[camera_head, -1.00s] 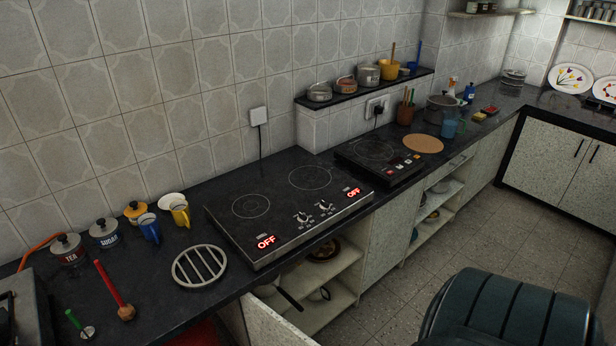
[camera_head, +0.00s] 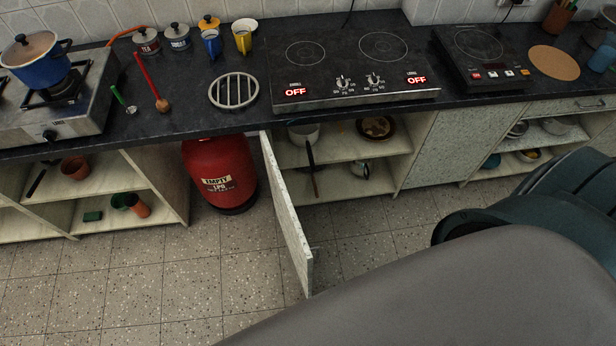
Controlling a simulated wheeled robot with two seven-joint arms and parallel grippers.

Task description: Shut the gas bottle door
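The gas bottle door (camera_head: 287,215) is a pale speckled panel. It stands wide open, sticking out from the counter front toward me, with its far edge by the post to the right of the bottle. The red gas bottle (camera_head: 221,178) stands upright on the floor under the counter, left of the door, and its compartment front is uncovered. A label on it reads EMPTY LPG. Neither gripper is in view. Large rounded grey and dark teal parts of my own arm cover the lower right and hide the floor there.
Open shelves with pots (camera_head: 304,133) lie right of the door, and shelves with small pots (camera_head: 75,167) lie left of the bottle. The black countertop (camera_head: 190,112) holds a hob (camera_head: 345,70) and a stove (camera_head: 75,105). The tiled floor (camera_head: 190,275) left of the door is clear.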

